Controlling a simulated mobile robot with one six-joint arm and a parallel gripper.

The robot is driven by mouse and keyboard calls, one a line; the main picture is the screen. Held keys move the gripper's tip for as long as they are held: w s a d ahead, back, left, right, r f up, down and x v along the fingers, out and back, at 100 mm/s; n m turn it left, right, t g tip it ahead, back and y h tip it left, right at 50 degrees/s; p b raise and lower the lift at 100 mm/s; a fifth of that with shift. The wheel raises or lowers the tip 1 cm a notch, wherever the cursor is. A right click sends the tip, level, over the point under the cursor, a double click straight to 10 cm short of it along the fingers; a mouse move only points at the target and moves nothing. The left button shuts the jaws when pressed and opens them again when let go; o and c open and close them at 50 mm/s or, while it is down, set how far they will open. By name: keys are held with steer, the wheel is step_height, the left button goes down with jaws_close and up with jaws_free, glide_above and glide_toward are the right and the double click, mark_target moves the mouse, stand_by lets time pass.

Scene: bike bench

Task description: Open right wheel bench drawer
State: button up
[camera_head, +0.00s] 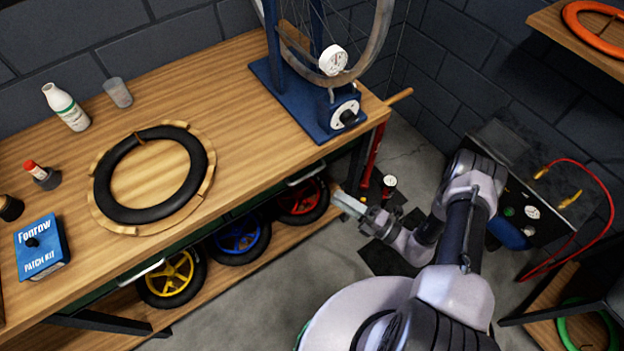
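The wooden wheel bench (240,115) runs diagonally across the left and middle. Two drawer fronts sit under its top, mostly hidden by the overhang. The right drawer's pale bar handle (306,174) shows near the bench's right end, and that drawer looks shut. The left drawer's handle (142,272) shows lower left. My gripper (340,197) is in front of the bench's right end, to the right of and a little below the right handle, apart from it in the picture. Its fingers point up-left toward the bench. Their gap is too small to make out.
A blue truing stand (295,100) with a wheel stands on the bench's right end, and a wooden handle (398,96) sticks out there. Wheels with yellow (172,275), blue (238,238) and red (300,202) hubs sit on the lower shelf. A red floor pump (374,155) stands behind my gripper.

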steer(key=b+x, duration=0.1)
steer(key=x, duration=0.9)
steer(key=shift+w+a, duration=0.25)
steer(key=shift+w, duration=0.05)
jaws_close()
stand_by(0.7)
